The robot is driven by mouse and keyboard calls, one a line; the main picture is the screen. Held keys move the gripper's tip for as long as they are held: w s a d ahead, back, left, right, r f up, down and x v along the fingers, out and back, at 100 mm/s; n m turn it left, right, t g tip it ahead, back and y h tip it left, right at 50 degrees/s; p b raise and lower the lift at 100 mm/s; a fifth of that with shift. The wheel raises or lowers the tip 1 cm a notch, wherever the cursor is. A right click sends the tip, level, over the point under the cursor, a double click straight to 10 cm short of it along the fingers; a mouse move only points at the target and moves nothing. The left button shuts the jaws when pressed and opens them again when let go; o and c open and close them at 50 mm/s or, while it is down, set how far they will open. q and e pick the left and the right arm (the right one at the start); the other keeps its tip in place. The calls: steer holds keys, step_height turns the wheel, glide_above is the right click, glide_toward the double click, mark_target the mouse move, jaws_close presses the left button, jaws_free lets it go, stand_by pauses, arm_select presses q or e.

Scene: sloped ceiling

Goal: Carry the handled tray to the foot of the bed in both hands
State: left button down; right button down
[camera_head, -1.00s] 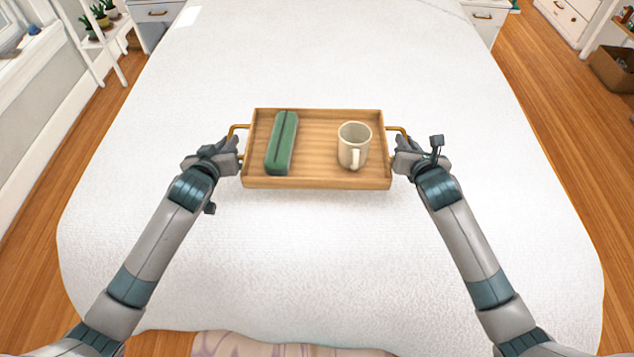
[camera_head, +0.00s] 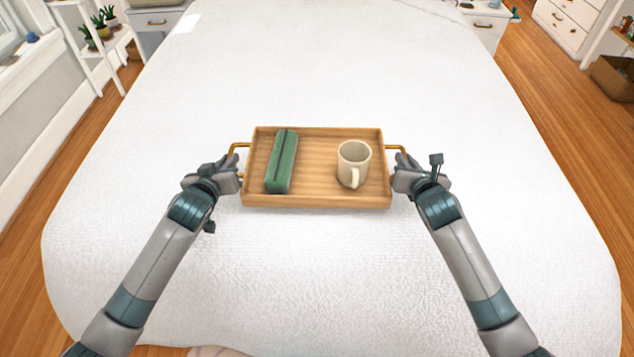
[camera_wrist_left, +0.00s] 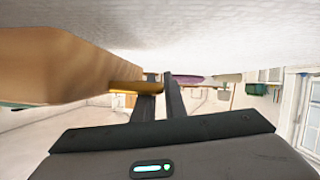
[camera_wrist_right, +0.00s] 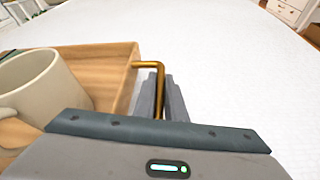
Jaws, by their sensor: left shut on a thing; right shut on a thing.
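The wooden handled tray (camera_head: 316,202) is in the middle of the head view, over the white bed (camera_head: 330,265). It looks level; I cannot tell whether it touches the bedding. A green case (camera_head: 281,162) lies in its left part, and a cream mug (camera_head: 354,165) stands upright in its right part. My left gripper (camera_head: 236,167) is shut on the tray's left brass handle (camera_wrist_left: 135,87). My right gripper (camera_head: 401,168) is shut on the right brass handle (camera_wrist_right: 152,65). Part of each handle is hidden by the fingers.
The bed surface is clear around the tray. A white plant shelf (camera_head: 100,50) stands at the upper left, beside the bed. White drawers (camera_head: 562,22) and a brown box (camera_head: 613,78) are at the upper right. Wooden floor (camera_head: 560,120) runs along both sides.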

arm_select(q)
steer(key=shift+f, duration=0.1)
stand_by(0.3)
